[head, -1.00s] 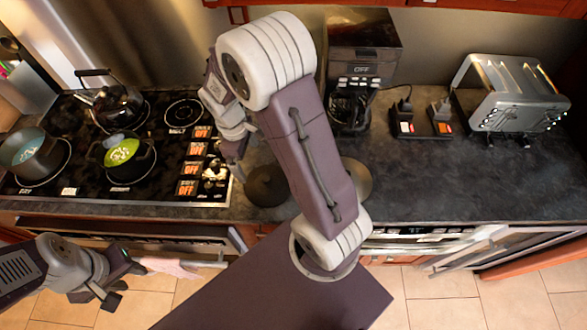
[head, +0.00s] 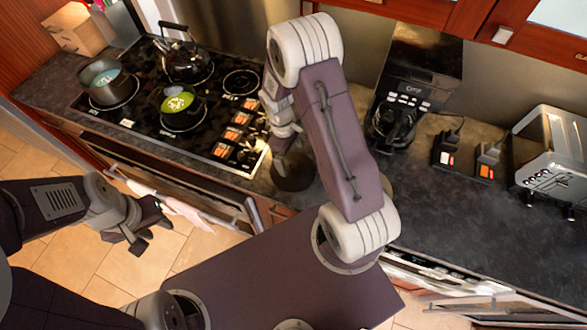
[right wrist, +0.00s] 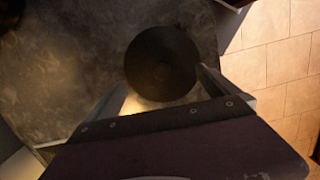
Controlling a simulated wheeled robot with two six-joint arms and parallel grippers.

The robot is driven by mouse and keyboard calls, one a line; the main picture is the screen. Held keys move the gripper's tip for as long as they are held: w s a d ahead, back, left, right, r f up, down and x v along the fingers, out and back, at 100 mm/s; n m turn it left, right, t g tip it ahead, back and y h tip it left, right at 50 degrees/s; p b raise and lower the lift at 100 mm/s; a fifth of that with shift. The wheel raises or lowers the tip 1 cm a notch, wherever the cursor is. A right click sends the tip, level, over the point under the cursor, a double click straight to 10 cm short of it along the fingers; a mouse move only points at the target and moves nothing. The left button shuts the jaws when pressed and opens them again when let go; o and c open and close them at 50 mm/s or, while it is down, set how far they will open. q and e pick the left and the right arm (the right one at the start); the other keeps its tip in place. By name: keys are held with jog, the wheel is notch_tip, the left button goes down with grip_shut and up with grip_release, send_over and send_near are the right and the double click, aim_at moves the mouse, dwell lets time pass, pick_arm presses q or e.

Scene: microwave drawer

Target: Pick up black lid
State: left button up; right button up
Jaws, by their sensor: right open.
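The black lid (head: 292,172) is a dark round disc on the dark counter, just right of the stove, partly covered by my right arm in the head view. In the right wrist view the lid (right wrist: 162,62) lies just beyond and between my fingertips. My right gripper (right wrist: 163,84) is open and empty, with one finger on each side of the lid's near edge. I cannot tell whether it touches the lid. My left gripper (head: 150,228) hangs over the floor in front of the oven, far from the lid; its jaw state is unclear.
The stove (head: 215,95) holds a kettle (head: 184,58), a grey pot (head: 104,82) and a pot with green contents (head: 180,104). A coffee maker (head: 405,90) and toaster (head: 552,155) stand to the right. A pale pink object (head: 188,211) is by the oven front.

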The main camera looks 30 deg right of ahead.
aim_at(293, 166)
jog(key=shift+s+d+f, duration=0.1)
jog(key=shift+s+f, duration=0.1)
jog(key=shift+f, duration=0.1)
notch_tip(293, 166, down, 4)
jog(key=shift+s+f+p, duration=0.1)
jog(key=shift+s+p, duration=0.05)
jog(key=shift+p, duration=0.65)
jog(key=shift+f, duration=0.2)
jog(key=shift+s, duration=0.1)
jog(key=c, duration=0.5)
jog(key=shift+s, duration=0.1)
jog(key=c, duration=1.5)
grip_shut()
jog(key=shift+s, duration=0.1)
